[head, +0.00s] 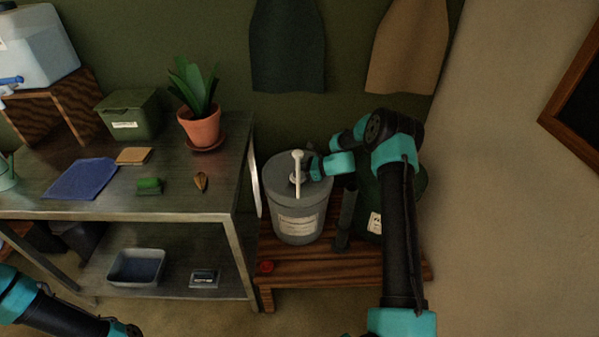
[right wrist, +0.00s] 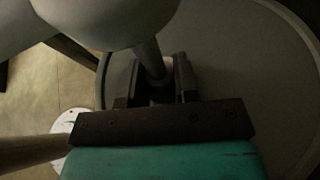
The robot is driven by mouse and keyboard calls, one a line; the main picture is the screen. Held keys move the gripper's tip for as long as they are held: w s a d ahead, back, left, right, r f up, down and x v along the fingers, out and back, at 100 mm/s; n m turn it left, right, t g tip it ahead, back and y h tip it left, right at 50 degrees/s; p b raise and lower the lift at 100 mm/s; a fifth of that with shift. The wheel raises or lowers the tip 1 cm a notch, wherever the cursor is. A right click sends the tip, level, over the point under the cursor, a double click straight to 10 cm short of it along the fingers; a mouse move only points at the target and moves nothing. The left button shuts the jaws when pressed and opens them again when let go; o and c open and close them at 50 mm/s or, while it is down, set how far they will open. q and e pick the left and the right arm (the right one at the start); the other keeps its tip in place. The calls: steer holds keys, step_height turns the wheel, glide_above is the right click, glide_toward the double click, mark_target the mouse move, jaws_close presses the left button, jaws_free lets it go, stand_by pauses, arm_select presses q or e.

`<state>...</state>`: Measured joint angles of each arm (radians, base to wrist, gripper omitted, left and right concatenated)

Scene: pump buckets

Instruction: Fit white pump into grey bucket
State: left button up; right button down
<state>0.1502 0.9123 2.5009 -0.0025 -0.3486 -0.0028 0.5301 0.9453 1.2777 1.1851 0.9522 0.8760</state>
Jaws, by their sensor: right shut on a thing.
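The white pump (head: 298,165) stands roughly upright over the lid of the grey bucket (head: 297,217). The bucket has a pale label and stands on a low wooden bench. My right gripper (head: 312,171) reaches in from the right and is shut on the pump's stem. In the right wrist view the gripper (right wrist: 160,88) has a finger on each side of the stem, above the grey lid (right wrist: 262,65); the pale pump head (right wrist: 105,18) looms close to the camera. The pump's lower end and the bucket's opening are hidden. My left arm shows at the lower left; its gripper is not clearly visible.
A dark green bucket (head: 368,215) stands right of the grey one, partly behind my right arm. A metal table (head: 100,208) with a potted plant (head: 197,115) stands to the left, close to the bucket.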

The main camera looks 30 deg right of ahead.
steer(key=shift+f, duration=0.4)
stand_by(0.4)
steer(key=c, duration=0.8)
jaws_free()
steer(key=v, duration=1.7)
steer(key=shift+s+d, duration=0.1)
steer(key=shift+s, duration=0.05)
